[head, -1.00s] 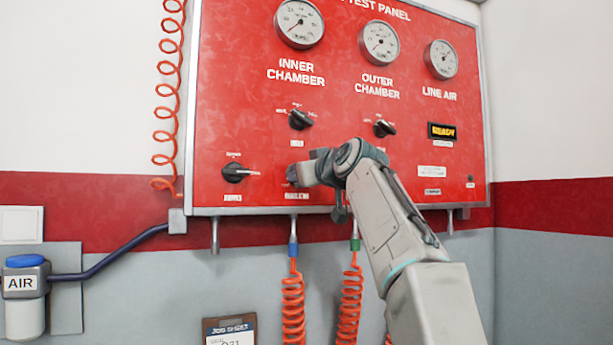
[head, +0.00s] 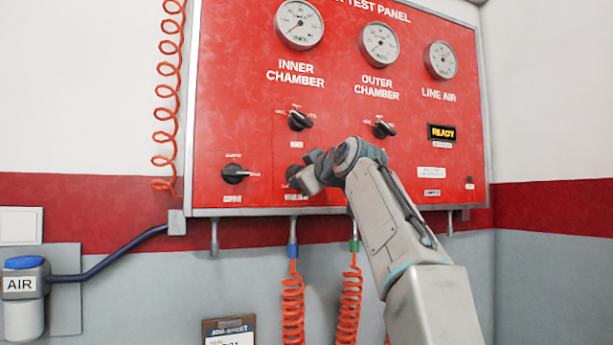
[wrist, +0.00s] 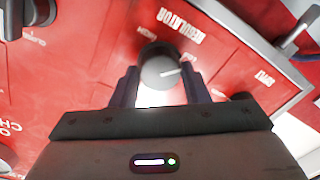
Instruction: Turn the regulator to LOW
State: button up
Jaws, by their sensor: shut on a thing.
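The regulator (wrist: 160,72) is a dark round knob on the red panel, under a white REGULATOR label in the wrist view. A pale pointer line on its face points to the right in that view. My gripper (wrist: 160,84) is shut on the knob, one dark finger on each side. In the head view my gripper (head: 308,183) is at the lower middle of the panel and partly hides the regulator (head: 292,174).
The supply knob (head: 236,173) is left of the regulator. Two selector knobs, inner chamber (head: 299,121) and outer chamber (head: 384,129), sit above. Orange coiled hoses (head: 292,300) hang below the panel.

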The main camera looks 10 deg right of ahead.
jog(key=o, duration=1)
jog(key=shift+c, duration=0.2)
jog(key=b+v, duration=0.5)
jog(key=v, duration=0.8)
jog(key=shift+s+b, duration=0.35)
jog(key=shift+b, duration=0.05)
jog(key=shift+d, duration=0.1)
